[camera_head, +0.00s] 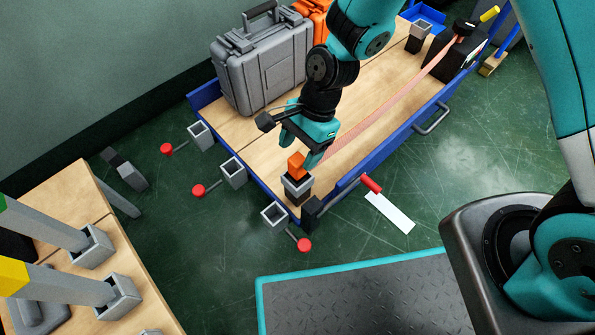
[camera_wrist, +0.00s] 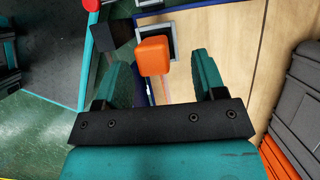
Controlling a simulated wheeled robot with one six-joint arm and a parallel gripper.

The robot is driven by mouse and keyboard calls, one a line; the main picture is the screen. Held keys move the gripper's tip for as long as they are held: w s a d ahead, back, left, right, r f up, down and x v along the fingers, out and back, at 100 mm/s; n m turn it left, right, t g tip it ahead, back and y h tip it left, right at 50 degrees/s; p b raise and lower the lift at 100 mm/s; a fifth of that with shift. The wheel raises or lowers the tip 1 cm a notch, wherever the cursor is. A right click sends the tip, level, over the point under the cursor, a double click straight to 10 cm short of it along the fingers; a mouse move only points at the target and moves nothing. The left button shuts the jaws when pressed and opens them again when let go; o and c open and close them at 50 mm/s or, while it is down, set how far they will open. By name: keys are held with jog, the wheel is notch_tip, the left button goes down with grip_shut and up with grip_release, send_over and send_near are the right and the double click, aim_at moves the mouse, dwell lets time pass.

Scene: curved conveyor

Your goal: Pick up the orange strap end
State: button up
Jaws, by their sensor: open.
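The orange strap end (camera_head: 296,165) is a small orange block at the near corner of the wooden cart deck, just above a square grey socket (camera_head: 298,187). In the wrist view the orange block (camera_wrist: 153,55) lies ahead of and between the finger lines, with the socket (camera_wrist: 155,33) behind it. My gripper (camera_head: 304,154) is open, its teal fingers pointing down close to the block. In the wrist view the fingers (camera_wrist: 160,80) stand apart with a gap on each side of the block. A pale red strap (camera_head: 390,108) runs along the deck toward a black box.
The black box (camera_head: 452,52) with a yellow-handled part sits at the far right end. Square posts with red knobs (camera_head: 233,172) line the cart's left side. A workbench (camera_head: 60,210) stands at the lower left.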

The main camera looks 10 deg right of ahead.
aim_at(292, 176)
jog(key=b+x, duration=0.2)
jog(key=x, duration=0.1)
jog(key=b+x, duration=0.1)
jog(key=x, duration=0.1)
jog(key=shift+s+d+f+b, duration=0.1)
jog(key=shift+s+d+b, duration=0.05)
jog(key=shift+s+b, duration=0.25)
jog(key=c, duration=1.1)
jog(key=shift+r, duration=0.25)
